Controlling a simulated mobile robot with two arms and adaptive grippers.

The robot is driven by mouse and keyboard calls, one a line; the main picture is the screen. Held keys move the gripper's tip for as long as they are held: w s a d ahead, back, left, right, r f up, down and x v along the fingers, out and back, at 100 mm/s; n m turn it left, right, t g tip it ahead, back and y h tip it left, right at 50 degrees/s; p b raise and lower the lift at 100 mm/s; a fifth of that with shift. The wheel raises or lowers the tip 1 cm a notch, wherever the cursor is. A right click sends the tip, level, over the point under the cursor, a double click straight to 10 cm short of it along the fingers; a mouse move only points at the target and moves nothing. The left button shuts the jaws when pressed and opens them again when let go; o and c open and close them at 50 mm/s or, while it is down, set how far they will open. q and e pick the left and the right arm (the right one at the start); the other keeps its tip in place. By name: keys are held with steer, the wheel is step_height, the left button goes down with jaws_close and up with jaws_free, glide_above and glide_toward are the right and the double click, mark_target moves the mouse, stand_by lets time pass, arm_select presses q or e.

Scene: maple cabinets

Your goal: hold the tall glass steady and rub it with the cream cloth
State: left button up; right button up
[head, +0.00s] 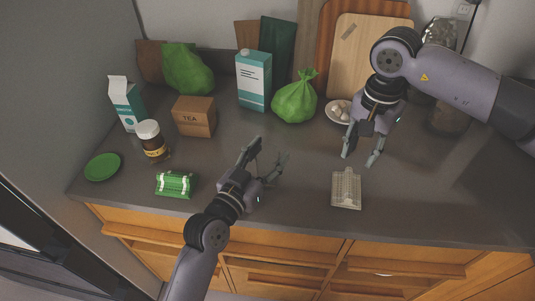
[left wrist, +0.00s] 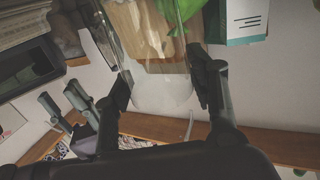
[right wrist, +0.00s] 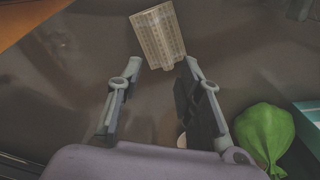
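The tall glass (left wrist: 163,92) is clear and stands out only faintly in the left wrist view, between the two fingers of my left gripper (left wrist: 163,85). The fingers press on its sides. In the head view the glass is barely visible at my left gripper (head: 267,161), which is over the middle of the counter. The cream cloth (head: 346,188), with a grid pattern, lies flat near the counter's front edge. It also shows in the right wrist view (right wrist: 158,35). My right gripper (head: 361,160) is open and empty, above and behind the cloth.
A green packet (head: 175,184), green plate (head: 103,167), brown jar (head: 152,141) and tea box (head: 194,116) are on the left. A teal carton (head: 253,80), green bag (head: 295,98) and bowl of eggs (head: 339,111) stand at the back. The counter right of the cloth is clear.

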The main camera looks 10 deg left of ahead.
mark_target(350, 181)
arm_select(q)
steer(key=c, duration=0.8)
arm_select(e)
steer(key=shift+o, duration=0.2)
steer(key=o, duration=0.4)
steer(key=shift+o, duration=1.2)
steer(key=shift+m, duration=0.9)
steer(key=o, duration=0.4)
steer(key=m, duration=0.5)
steer(key=shift+w+a, duration=0.1)
steer(key=shift+a, duration=0.05)
steer(key=o, duration=0.4)
steer(key=m, duration=0.4)
steer(key=shift+r, duration=0.1)
steer(key=shift+o, duration=0.6)
steer(key=shift+m, duration=0.3)
step_height(350, 181, down, 7)
steer(key=shift+r, duration=0.1)
steer(key=shift+f, duration=2.6)
